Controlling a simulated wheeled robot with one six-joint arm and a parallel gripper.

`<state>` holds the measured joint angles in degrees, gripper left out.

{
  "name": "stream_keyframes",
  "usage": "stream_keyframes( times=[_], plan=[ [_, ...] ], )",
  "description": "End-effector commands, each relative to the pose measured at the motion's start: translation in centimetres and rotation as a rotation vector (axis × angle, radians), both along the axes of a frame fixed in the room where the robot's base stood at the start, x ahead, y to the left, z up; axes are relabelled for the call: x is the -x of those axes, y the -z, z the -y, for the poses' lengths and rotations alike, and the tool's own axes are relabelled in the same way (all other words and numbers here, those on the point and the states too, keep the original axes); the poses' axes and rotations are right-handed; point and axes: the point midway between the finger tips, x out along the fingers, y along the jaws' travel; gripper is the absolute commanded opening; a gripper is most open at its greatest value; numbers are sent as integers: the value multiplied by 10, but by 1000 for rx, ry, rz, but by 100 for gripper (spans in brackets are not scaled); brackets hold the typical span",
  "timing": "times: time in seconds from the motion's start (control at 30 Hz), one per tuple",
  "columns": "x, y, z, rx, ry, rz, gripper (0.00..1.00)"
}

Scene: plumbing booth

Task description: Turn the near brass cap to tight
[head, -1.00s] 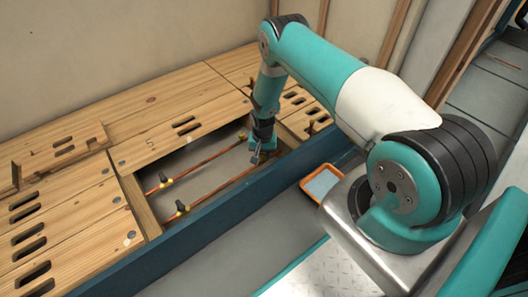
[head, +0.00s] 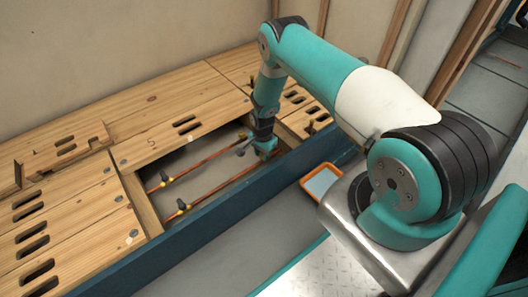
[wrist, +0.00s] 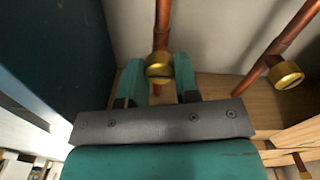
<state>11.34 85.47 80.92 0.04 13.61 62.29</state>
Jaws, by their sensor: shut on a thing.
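The near brass cap (wrist: 159,72) sits on the end of a vertical-looking copper pipe (wrist: 162,25) in the wrist view. My gripper (head: 265,151) is down in the open floor bay at the right end of the near pipe (head: 222,181). In the wrist view its two teal fingers stand on either side of the near cap, shut on it. A second brass cap (wrist: 286,75) is on the other copper pipe to the right in the wrist view, apart from my fingers. In the head view my gripper hides the near cap.
Two yellow fittings with dark handles (head: 181,207) sit on the pipes at the bay's left end. Wooden boards (head: 60,205) surround the bay, and a dark blue beam (head: 200,222) runs along its front. An orange tray (head: 321,182) lies on the floor to the right.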

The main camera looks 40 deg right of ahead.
Motion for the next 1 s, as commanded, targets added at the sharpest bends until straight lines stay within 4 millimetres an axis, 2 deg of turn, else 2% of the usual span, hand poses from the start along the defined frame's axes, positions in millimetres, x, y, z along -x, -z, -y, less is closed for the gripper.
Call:
stream_keyframes(
  times=[0.37,0.4,0.5,0.83,1.0],
  plan=[
    [0,0,0,0,7,1,5],
    [0,0,0,0,7,1,31],
    [0,0,0,0,6,1,54],
    [0,-4,0,0,5,1,55],
    [-1,-30,0,-1,5,2,55]
  ],
)
